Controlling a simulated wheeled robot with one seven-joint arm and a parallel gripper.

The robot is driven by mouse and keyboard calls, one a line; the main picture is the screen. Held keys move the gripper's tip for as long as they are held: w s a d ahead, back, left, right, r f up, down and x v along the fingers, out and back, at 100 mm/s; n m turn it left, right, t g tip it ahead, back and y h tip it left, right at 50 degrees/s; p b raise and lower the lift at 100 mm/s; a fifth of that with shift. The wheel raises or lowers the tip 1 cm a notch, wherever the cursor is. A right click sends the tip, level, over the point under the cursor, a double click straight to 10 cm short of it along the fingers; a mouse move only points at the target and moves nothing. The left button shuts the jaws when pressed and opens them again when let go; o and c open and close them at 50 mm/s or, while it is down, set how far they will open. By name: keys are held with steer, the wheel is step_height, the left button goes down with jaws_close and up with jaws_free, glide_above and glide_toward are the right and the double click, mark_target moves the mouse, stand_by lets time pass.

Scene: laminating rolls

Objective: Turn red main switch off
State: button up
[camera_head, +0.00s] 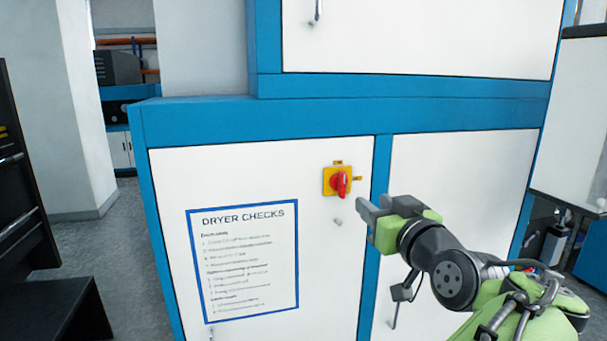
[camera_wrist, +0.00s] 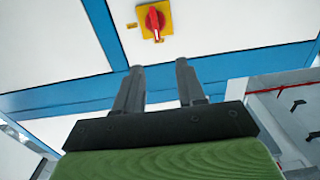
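The red main switch (camera_head: 341,184) is a red rotary knob on a yellow square plate (camera_head: 329,174). It is mounted on the white door of the blue-framed cabinet, right of the checklist. In the wrist view the red knob (camera_wrist: 154,21) shows near the top, beyond the fingertips, with a pale mark on it. My gripper (camera_head: 366,214) is to the lower right of the switch in the head view, apart from it. In the wrist view its two fingers (camera_wrist: 159,68) are spread with nothing between them.
A "DRYER CHECKS" sheet (camera_head: 243,262) with a blue border is on the same door, left of the switch. Dark furniture (camera_head: 48,300) stands at the left. A white panel (camera_head: 572,130) stands at the right.

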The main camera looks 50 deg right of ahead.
mark_target(344, 175)
steer(key=p+x, duration=0.1)
steer(key=x, duration=0.4)
steer(key=p+x, duration=0.1)
steer(key=x, duration=0.4)
steer(key=r+p+x, duration=0.1)
steer(key=p+x, duration=0.1)
steer(key=x, duration=0.3)
steer(key=shift+d+f, duration=0.1)
steer(key=shift+d, duration=0.35)
jaws_close()
